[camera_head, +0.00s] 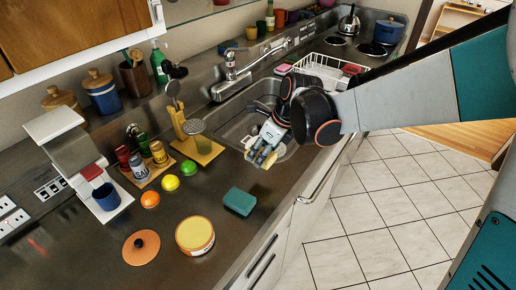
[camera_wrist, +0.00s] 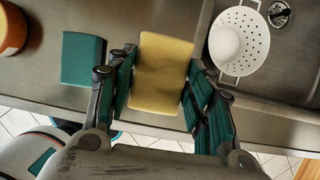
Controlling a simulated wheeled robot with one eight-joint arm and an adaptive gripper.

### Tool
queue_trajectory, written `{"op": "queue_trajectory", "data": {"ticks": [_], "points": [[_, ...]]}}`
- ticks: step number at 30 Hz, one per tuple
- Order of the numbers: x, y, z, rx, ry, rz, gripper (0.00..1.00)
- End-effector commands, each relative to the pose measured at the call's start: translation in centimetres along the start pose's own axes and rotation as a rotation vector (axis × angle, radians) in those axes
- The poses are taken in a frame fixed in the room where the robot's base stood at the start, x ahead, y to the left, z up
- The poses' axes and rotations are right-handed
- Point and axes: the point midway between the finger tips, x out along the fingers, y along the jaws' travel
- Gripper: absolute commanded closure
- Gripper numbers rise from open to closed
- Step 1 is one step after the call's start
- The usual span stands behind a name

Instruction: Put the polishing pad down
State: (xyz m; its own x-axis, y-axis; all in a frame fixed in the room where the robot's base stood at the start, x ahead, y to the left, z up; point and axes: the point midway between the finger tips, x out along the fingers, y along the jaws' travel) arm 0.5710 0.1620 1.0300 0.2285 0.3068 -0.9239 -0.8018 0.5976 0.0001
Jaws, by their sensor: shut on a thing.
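The yellow block between my fingers appears to be the polishing pad (camera_wrist: 165,65); it also shows in the head view (camera_head: 264,160). My gripper (camera_head: 262,150) is shut on it, with a teal-lined finger at each side in the wrist view (camera_wrist: 158,90). The pad is held over the front of the steel counter (camera_head: 205,170), beside the left end of the sink. I cannot tell how high above the counter it is.
A teal block (camera_head: 240,201) lies on the counter left of my gripper. A yellow-lidded round tin (camera_head: 195,235) and an orange lid (camera_head: 141,247) lie further left. Bare counter surrounds the teal block.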

Motion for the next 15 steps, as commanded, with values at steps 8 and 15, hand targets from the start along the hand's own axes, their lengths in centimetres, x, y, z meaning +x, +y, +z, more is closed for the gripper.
{"op": "queue_trajectory", "data": {"ticks": [8,15], "points": [[3.7,0.0,-1.5,0.0,0.0,0.0,0.71],[5.6,0.0,-2.3,0.0,0.0,0.0,0.71]]}}
